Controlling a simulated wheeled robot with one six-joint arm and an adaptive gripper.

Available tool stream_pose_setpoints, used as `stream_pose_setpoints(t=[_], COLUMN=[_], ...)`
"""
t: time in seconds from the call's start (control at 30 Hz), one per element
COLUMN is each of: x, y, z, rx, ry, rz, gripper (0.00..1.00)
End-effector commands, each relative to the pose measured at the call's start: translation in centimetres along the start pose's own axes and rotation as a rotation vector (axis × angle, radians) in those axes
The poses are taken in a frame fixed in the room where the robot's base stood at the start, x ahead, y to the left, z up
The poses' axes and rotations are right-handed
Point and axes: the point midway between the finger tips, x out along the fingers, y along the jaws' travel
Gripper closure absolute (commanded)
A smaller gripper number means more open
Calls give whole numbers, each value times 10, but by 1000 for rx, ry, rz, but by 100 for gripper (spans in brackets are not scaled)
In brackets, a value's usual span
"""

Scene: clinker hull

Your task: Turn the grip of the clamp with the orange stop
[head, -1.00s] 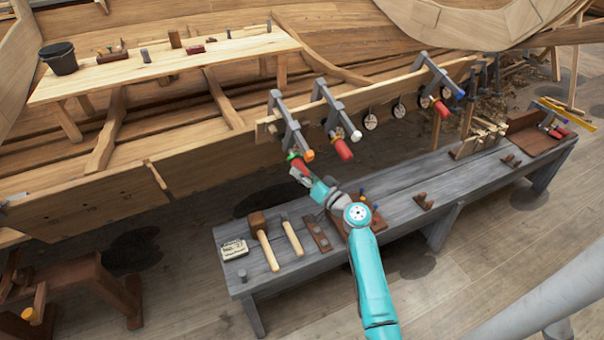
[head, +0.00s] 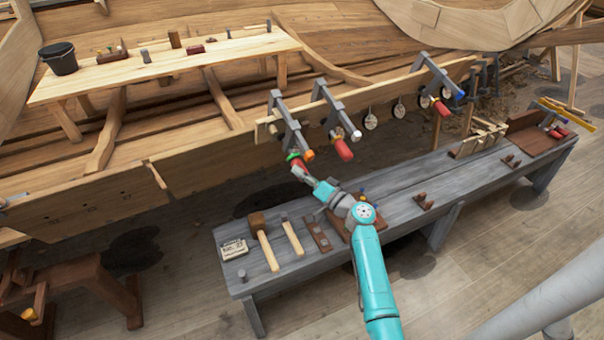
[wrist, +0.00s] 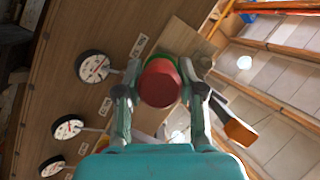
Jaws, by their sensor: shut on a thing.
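The clamp with the orange stop (head: 309,155) is the leftmost of three grey clamps on the plank edge. Its orange stop also shows at the right in the wrist view (wrist: 239,132). Its red grip (wrist: 160,83) is end-on in the wrist view, with a green ring behind it. My gripper (head: 299,172) reaches the grip from below right in the head view. In the wrist view its two fingers (wrist: 159,92) are closed on either side of the red grip. The head view shows little of the grip, as my gripper covers part of it.
The middle clamp with a white stop (head: 356,135) and red grip hangs close to the right. A third clamp has a blue stop (head: 460,96). Round dials (wrist: 93,67) sit along the plank. A grey bench (head: 380,220) with mallets stands below my arm.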

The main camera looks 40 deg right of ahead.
Motion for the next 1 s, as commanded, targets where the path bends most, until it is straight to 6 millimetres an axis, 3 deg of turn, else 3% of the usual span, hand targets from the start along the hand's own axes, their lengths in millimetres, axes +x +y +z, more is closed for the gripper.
stream_pose_setpoints(t=[0.07,0.1,0.2,0.63,1.0], x=[0,0,0,-9,-77], y=[0,0,0,1,2], z=[0,0,0,0,0], rx=[0,-1,-1,0,0], ry=[1,1,1,1,3], rz=[1,1,1,3,5], gripper=[96,59,36,36,36])
